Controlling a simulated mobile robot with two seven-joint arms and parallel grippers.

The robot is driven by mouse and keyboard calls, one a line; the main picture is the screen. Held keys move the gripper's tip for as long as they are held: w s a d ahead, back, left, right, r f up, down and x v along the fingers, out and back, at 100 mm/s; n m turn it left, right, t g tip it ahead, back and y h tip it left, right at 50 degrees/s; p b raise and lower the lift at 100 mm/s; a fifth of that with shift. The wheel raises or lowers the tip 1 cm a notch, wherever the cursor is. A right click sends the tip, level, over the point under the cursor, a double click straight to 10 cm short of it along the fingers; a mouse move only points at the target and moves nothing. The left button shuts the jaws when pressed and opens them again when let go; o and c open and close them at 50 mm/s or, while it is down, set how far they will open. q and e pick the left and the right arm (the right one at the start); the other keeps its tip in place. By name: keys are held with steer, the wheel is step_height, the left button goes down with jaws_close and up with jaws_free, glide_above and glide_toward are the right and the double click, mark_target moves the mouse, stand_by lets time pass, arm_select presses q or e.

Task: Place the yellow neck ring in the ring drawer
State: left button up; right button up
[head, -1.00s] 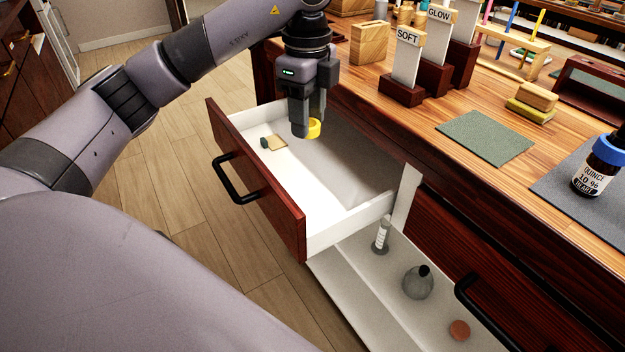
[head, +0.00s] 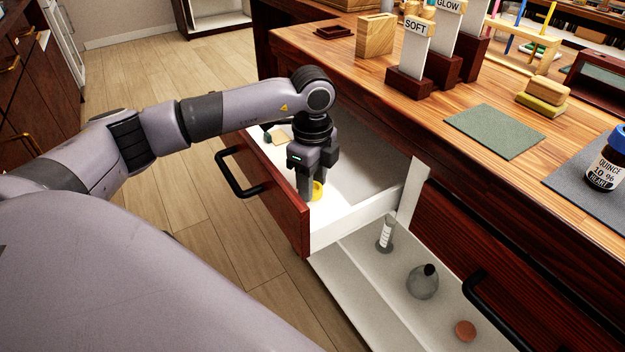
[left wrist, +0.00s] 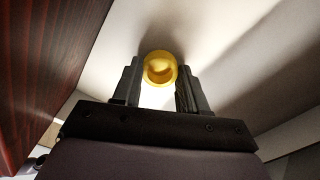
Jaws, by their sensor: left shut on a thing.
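The yellow neck ring (head: 318,190) is between the fingers of my left gripper (head: 311,190), inside the open upper drawer (head: 350,222). My left gripper is shut on the ring and points down, low over the white drawer floor. In the left wrist view the yellow ring (left wrist: 160,68) sits between the two dark fingertips (left wrist: 160,85), with the pale drawer floor behind it. I cannot tell whether the ring touches the floor. My right gripper is not in view.
The drawer's red-brown front (head: 270,195) with a black handle (head: 240,175) is close to the gripper. A small tan piece (head: 281,138) lies at the drawer's far end. A lower open drawer holds a grey flask (head: 423,283), a small cylinder (head: 386,235) and a brown disc (head: 465,331).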

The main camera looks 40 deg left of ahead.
arm_select(q)
steer(key=o, duration=1.2)
steer(key=shift+f, duration=0.1)
steer(key=shift+c, duration=0.2)
steer(key=shift+r, duration=0.25)
step_height(320, 180, up, 12)
steer(key=p, duration=0.1)
steer(key=shift+f, duration=0.1)
